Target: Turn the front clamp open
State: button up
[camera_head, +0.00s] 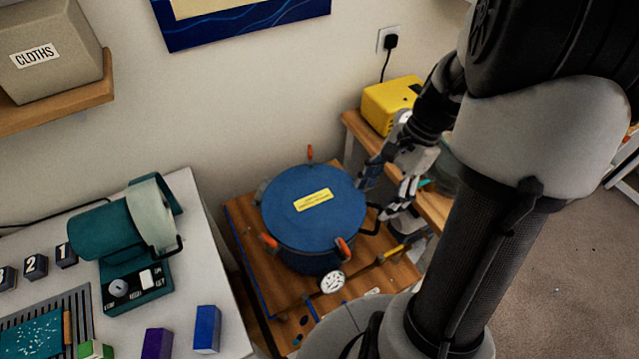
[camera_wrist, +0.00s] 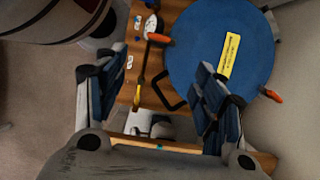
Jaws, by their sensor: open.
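The round pot has a blue lid (camera_head: 325,205) with a yellow label; the lid also shows in the wrist view (camera_wrist: 190,45). Orange-handled clamps sit around its rim: one at the front right (camera_head: 343,248), one at the front left (camera_head: 269,242), one standing upright at the back (camera_head: 309,153). In the wrist view, one orange handle (camera_wrist: 159,39) is at the lid's left edge and another (camera_wrist: 271,95) at its lower right. My gripper (camera_head: 384,190) is open and empty at the pot's right side, apart from the clamps; its fingers spread wide in the wrist view (camera_wrist: 153,98).
A black loop handle (camera_wrist: 168,95) juts from the pot. A pressure gauge (camera_head: 332,281) and yellow-fitted pipe stand in front of the pot on the wooden table (camera_head: 240,215). A yellow box (camera_head: 388,103) is behind. A white bench (camera_head: 205,265) with a teal machine (camera_head: 105,230) is left.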

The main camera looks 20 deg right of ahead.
aim_at(345, 246)
jog(key=b+x, duration=0.6)
jog(key=x, duration=1.1)
jog(key=shift+a+f, duration=0.1)
jog(key=shift+f, duration=0.05)
jog(key=shift+c, duration=0.3)
jog(key=c, duration=1)
